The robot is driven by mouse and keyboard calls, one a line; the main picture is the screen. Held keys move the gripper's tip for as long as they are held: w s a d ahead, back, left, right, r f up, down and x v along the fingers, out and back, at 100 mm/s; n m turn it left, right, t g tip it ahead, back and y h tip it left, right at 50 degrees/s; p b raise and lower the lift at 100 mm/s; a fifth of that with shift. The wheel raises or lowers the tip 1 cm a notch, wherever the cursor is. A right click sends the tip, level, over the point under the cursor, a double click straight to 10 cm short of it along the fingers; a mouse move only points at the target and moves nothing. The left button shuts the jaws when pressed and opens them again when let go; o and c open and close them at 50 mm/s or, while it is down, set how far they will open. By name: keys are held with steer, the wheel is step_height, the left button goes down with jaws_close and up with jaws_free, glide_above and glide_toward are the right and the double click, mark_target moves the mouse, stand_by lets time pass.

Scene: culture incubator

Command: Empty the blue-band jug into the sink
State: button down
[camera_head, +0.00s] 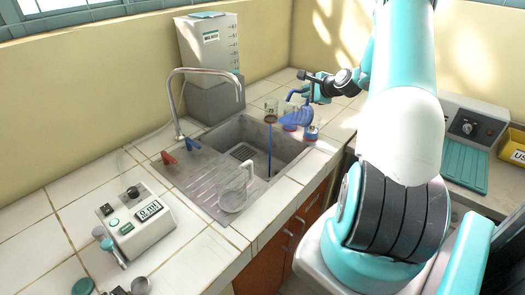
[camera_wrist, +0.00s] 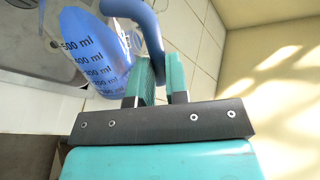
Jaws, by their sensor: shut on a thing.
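My gripper (camera_head: 309,88) is shut on the handle of a jug (camera_head: 295,117) of blue liquid and holds it tilted at the sink's right end. A thin blue stream (camera_head: 269,152) falls from its lip into the sink basin (camera_head: 222,137). In the wrist view, the jug (camera_wrist: 88,52) shows ml marks and blue contents, and its handle (camera_wrist: 150,30) lies between my gripper's fingers (camera_wrist: 162,78). I cannot make out a band on it. How much liquid is left is unclear.
A clear, empty-looking jug (camera_head: 235,192) stands on the drainboard. A jug with brown contents (camera_head: 271,112) and a small vessel with a red mark (camera_head: 311,132) stand near the basin. The faucet (camera_head: 176,105) arches over the sink's left side. A control box (camera_head: 136,222) sits front left.

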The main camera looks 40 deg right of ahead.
mark_target(297, 108)
steer(key=shift+w+a, duration=0.1)
steer(key=shift+a, duration=0.05)
steer(key=shift+n+g+h, duration=0.3)
steer(key=shift+n+h, duration=0.3)
steer(key=shift+w+a+f+b, duration=0.25)
steer(key=shift+a+f+b, duration=0.3)
steer(key=shift+f+b, duration=0.35)
steer(key=shift+w+a+f+b, duration=0.2)
steer(key=shift+a+f+b, duration=0.4)
steer(key=shift+f, duration=0.5)
steer(key=shift+w+a+f+b, duration=0.25)
steer(key=shift+a+f+b, duration=0.2)
steer(key=shift+f+b, duration=0.5)
steer(key=shift+a+r+p, duration=0.15)
steer(key=shift+p, duration=0.15)
steer(key=shift+w, duration=0.1)
